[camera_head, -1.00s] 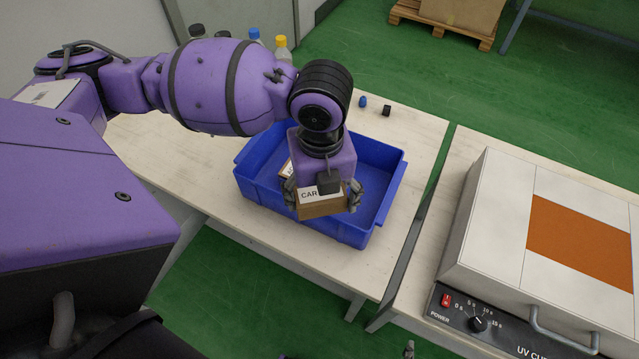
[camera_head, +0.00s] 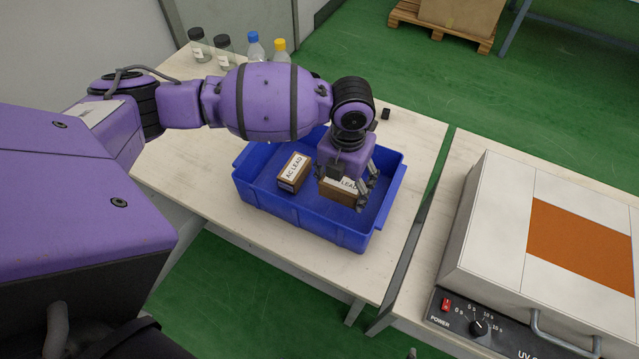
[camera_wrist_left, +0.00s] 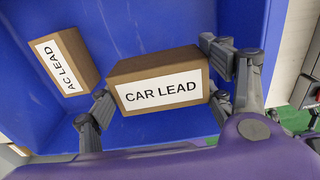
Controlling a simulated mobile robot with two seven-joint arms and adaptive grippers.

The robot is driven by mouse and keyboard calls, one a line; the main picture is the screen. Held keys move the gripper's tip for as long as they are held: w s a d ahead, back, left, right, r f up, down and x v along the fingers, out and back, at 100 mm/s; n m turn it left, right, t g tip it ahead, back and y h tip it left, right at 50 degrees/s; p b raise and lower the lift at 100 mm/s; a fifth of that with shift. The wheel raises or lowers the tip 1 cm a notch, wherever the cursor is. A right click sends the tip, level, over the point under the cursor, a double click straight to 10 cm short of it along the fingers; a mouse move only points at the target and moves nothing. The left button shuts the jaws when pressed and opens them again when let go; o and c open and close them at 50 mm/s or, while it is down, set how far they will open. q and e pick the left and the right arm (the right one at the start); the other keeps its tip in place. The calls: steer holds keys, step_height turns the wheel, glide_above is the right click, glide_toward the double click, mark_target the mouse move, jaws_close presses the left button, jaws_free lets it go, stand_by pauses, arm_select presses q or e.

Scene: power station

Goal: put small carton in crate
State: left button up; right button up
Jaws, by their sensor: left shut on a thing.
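A small brown carton with a white "CAR LEAD" label (camera_wrist_left: 160,92) is held between the fingers of my left gripper (camera_head: 345,192). In the head view this carton (camera_head: 340,196) is over the right part of the blue crate (camera_head: 300,217), at about rim height or lower; I cannot tell whether it touches the floor. A second carton, labelled "AC LEAD" (camera_head: 294,172), lies inside the crate on the left. It also shows in the left wrist view (camera_wrist_left: 62,62), apart from the held carton. My right gripper is not seen.
The crate stands on a pale table (camera_head: 190,160). Several bottles (camera_head: 255,47) with coloured caps stand at its back left. A small black item (camera_head: 386,114) lies behind the crate. A UV curing box (camera_head: 550,240) sits on the right table, across a narrow gap.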

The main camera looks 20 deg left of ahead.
mark_target(347, 184)
arm_select(q)
steer(key=w+f, duration=0.2)
steer(key=shift+w+d+f, duration=0.1)
steer(key=shift+w+f, duration=0.2)
steer(key=shift+f, duration=0.05)
steer(key=shift+w+f, duration=0.1)
steer(key=shift+f, duration=1.45)
steer(key=shift+f, duration=0.15)
steer(key=o, duration=1.2)
step_height(347, 184, up, 12)
steer(key=shift+r, duration=0.15)
